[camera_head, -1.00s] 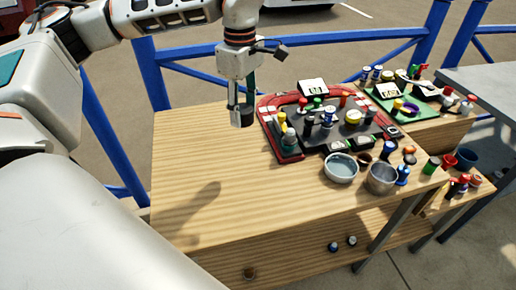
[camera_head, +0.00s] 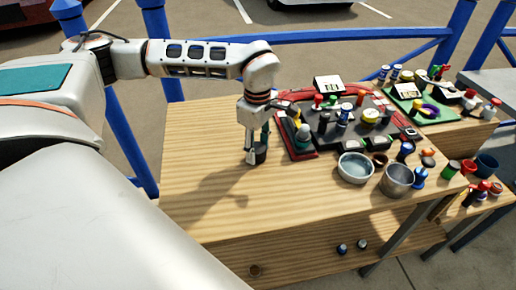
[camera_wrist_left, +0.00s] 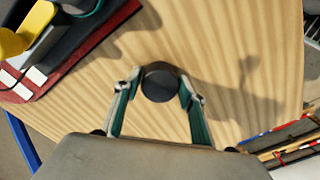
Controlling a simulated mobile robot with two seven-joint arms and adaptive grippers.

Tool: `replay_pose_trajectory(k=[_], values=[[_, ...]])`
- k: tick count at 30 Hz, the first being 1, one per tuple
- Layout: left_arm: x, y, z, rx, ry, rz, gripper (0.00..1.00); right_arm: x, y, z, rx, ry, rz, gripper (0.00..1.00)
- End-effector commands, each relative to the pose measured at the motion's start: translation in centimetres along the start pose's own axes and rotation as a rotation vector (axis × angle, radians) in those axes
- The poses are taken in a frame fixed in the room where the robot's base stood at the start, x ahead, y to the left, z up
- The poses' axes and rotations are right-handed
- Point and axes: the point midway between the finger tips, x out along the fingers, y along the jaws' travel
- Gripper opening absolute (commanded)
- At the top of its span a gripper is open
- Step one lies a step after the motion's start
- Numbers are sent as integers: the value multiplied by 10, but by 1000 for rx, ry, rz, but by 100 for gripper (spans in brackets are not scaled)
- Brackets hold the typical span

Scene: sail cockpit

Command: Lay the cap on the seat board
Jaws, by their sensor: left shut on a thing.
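The cap, a dark round piece, is between the fingers of my left gripper (camera_head: 257,157), low over the light wooden board (camera_head: 205,170) that looks to be the seat board. In the left wrist view the cap (camera_wrist_left: 160,86) shows as a dark disc with a green-and-grey finger on each side. The gripper is shut on it. I cannot tell whether the cap touches the wood. My right gripper is not in view.
A red-edged dark tray (camera_head: 300,155) with several coloured pieces lies right of the gripper. A glass bowl (camera_head: 356,168) and a metal cup (camera_head: 397,180) stand at the board's right front. The wood left of and in front of the gripper is bare.

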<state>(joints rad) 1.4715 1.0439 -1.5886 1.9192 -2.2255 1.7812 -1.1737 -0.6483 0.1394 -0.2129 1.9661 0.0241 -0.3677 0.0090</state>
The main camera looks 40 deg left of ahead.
Motion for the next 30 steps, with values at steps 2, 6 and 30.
replay_pose_trajectory(k=[2, 6, 30], values=[[2, 0, 0, 0, 0, 1, 21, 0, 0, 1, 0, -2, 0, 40], [1, 0, 0, 0, -1, 1, 21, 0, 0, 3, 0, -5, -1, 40], [-20, 1, 0, -1, -2, 5, 58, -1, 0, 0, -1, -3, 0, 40]])
